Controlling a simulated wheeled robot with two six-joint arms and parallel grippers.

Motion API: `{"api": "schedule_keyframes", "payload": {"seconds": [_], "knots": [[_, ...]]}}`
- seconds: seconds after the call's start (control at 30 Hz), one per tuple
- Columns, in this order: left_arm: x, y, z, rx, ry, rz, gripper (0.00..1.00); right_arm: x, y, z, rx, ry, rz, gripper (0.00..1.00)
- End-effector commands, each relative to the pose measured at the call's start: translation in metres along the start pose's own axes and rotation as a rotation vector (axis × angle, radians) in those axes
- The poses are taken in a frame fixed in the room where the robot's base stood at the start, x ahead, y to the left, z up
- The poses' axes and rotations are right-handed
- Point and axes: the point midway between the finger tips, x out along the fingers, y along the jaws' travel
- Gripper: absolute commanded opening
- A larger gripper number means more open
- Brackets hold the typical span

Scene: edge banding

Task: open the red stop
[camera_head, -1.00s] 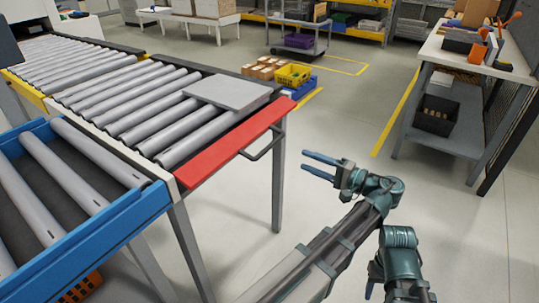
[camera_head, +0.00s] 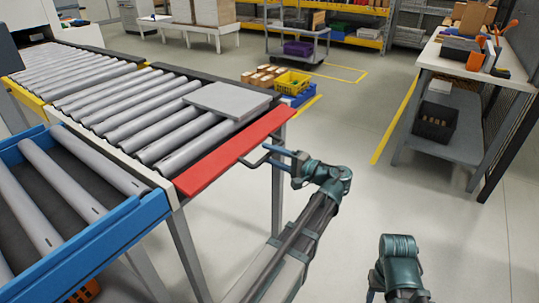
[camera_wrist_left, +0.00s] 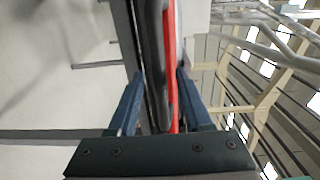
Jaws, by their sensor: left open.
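The red stop (camera_head: 232,155) is a long flat red bar across the near end of the grey roller conveyor. A thin dark handle (camera_head: 257,156) sticks out from its outer side. My left gripper (camera_head: 258,155) is open, with its blue fingers at the handle. In the left wrist view the handle (camera_wrist_left: 152,50) and the red edge of the stop (camera_wrist_left: 171,45) run between the spread fingers (camera_wrist_left: 160,85). I cannot tell whether a finger touches.
A flat grey panel (camera_head: 228,100) lies on the rollers behind the stop. A blue-framed roller section (camera_head: 120,232) stands at the left. A workbench (camera_head: 462,62) stands at the right. The floor between is open.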

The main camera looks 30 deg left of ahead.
Motion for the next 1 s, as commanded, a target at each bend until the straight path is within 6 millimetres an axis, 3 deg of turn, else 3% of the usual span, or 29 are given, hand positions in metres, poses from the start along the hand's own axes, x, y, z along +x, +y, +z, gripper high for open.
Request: {"api": "schedule_keyframes", "payload": {"seconds": [0.37, 0.67, 1.0], "knots": [[0.0050, 0.0000, 0.0001, 0.000, 0.000, 0.000, 0.50, 0.0001, 0.0000, 0.0000, 0.000, 0.000, 0.000, 0.50], [0.0047, 0.0001, 0.0002, 0.000, 0.000, 0.000, 0.00, 0.0001, 0.0000, 0.0000, 0.000, 0.000, 0.000, 0.50], [0.0046, 0.0002, 0.0002, 0.000, 0.000, 0.001, 0.00, 0.0001, 0.0000, 0.0000, 0.000, 0.000, 0.000, 0.50]]}}
